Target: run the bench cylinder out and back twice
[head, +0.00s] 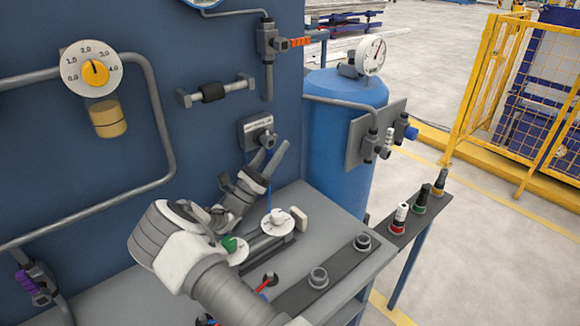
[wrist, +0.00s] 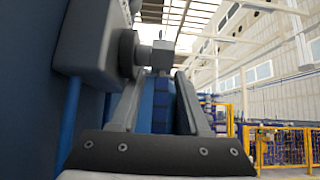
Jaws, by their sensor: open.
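My gripper (head: 270,155) is open and empty, with its fingers pointing up just below a small valve (head: 262,138) on a labelled grey plate on the blue panel. In the wrist view, the valve (wrist: 128,52) stands ahead at upper left, and its small grey end block (wrist: 162,55) lies in line with the gap between my fingers (wrist: 158,85). I cannot tell whether they touch. The bench cylinder (head: 268,249) appears to be the grey body lying on the bench, partly hidden by my arm. A pale block (head: 299,219) stands near its right end.
A blue tank (head: 340,170) stands behind the bench. A pressure dial (head: 90,68) and pipes (head: 152,85) stand out from the panel. A blue hose runs below the valve.

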